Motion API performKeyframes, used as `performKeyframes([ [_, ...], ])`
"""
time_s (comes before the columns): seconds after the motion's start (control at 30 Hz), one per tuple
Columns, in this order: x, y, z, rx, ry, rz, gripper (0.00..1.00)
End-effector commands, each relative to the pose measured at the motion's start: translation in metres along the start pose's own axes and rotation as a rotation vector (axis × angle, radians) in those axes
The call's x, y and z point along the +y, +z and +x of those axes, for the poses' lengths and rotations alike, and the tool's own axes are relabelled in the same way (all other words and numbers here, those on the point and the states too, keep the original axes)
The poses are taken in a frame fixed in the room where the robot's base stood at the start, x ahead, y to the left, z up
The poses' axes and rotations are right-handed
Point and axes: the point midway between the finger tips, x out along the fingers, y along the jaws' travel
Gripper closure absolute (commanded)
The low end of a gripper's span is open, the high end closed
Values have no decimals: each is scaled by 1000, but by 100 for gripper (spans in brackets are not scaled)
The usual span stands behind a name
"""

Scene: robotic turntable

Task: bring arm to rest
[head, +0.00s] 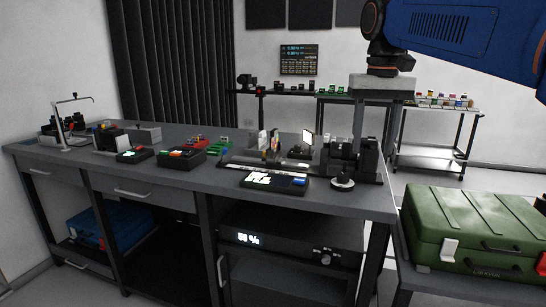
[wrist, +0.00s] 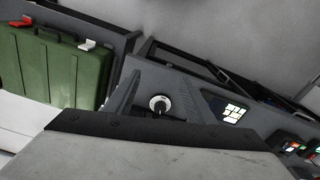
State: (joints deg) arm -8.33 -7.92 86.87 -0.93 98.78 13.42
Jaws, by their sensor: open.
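My blue arm (head: 460,35) reaches in from the upper right of the head view, above the right end of the workbench. My gripper (head: 376,134) hangs below its dark wrist with a wide grey body, and its fingers point down. It is open, and I see nothing held in it. It appears above or in front of the black device at the bench's right end; the exact gap cannot be told. In the wrist view the grey gripper body (wrist: 150,155) fills the bottom and hides part of the bench.
The dark workbench (head: 100,168) carries several small devices, a lit display (head: 274,180) and a round knob (head: 343,183), which also shows in the wrist view (wrist: 160,104). A green case (head: 475,232) stands at right. Shelves stand behind. Open floor lies between bench and back shelves.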

Motion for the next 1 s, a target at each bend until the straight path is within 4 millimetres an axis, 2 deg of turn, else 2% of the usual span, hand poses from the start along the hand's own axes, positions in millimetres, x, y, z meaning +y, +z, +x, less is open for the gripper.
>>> performKeyframes([
  [0.23,14,30,26,46,-11,-11,50],
  [0.37,25,54,51,86,-18,-21,50],
  [0.67,52,124,134,198,-31,-50,50],
  [1.0,73,200,243,322,-30,-79,50],
])
